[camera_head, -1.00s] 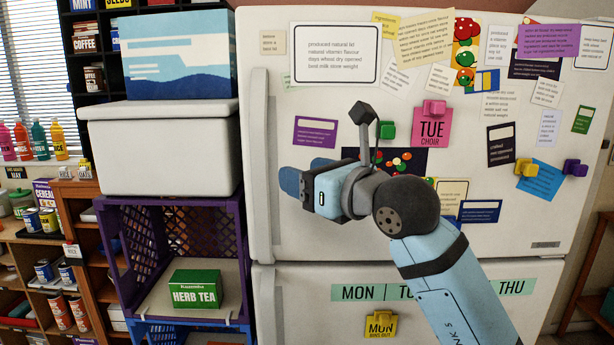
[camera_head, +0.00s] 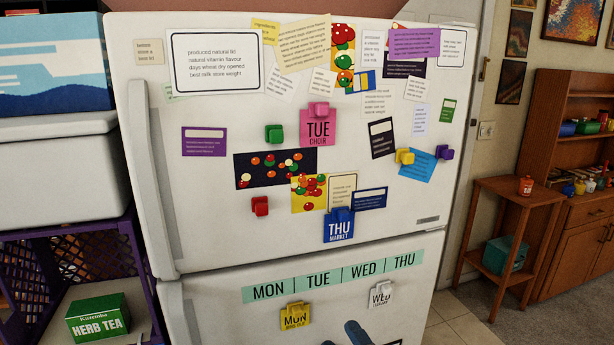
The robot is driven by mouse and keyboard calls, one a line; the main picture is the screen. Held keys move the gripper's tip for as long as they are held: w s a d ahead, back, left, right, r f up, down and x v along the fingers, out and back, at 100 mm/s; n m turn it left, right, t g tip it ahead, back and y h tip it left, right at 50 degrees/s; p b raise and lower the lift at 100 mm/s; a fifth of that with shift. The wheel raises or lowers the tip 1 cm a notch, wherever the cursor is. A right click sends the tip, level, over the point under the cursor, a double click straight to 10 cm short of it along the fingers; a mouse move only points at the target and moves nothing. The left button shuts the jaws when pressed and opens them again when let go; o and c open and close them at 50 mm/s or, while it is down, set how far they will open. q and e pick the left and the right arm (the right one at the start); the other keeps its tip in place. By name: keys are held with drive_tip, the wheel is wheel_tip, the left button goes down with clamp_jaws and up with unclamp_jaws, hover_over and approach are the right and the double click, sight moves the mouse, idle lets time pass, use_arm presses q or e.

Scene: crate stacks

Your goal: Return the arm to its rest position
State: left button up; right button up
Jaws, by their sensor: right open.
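The tips of my right gripper (camera_head: 348,335) show at the bottom edge, in front of the fridge's lower door. The fingers are blue-grey and stand apart with nothing seen between them. The rest of my right arm is out of the frame. My left gripper is not in view.
The white fridge (camera_head: 185,235) fills the middle, with magnets and notes on it. A green herb tea box (camera_head: 97,315) sits in a purple crate (camera_head: 130,262) at left. A small wooden table (camera_head: 508,196) stands at right, with clear floor before it.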

drive_tip(key=s+d+f+m+g+h+p, duration=0.1)
drive_tip(key=s+d+f+m+g+h, duration=0.3)
drive_tip(key=s+f, duration=0.6)
drive_tip(key=s+d+f+m+g+h, duration=0.3)
drive_tip(key=s+d+f+m, duration=0.6)
drive_tip(key=f, duration=0.6)
drive_tip(key=shift+s+d+f+m+g+h+p, duration=0.2)
drive_tip(key=shift+s+f+m+g+h+p, duration=0.2)
drive_tip(key=shift+s+m+g, duration=0.55)
drive_tip(key=shift+s+n+t, duration=0.15)
drive_tip(key=shift+n+t, duration=0.1)
idle(4.3)
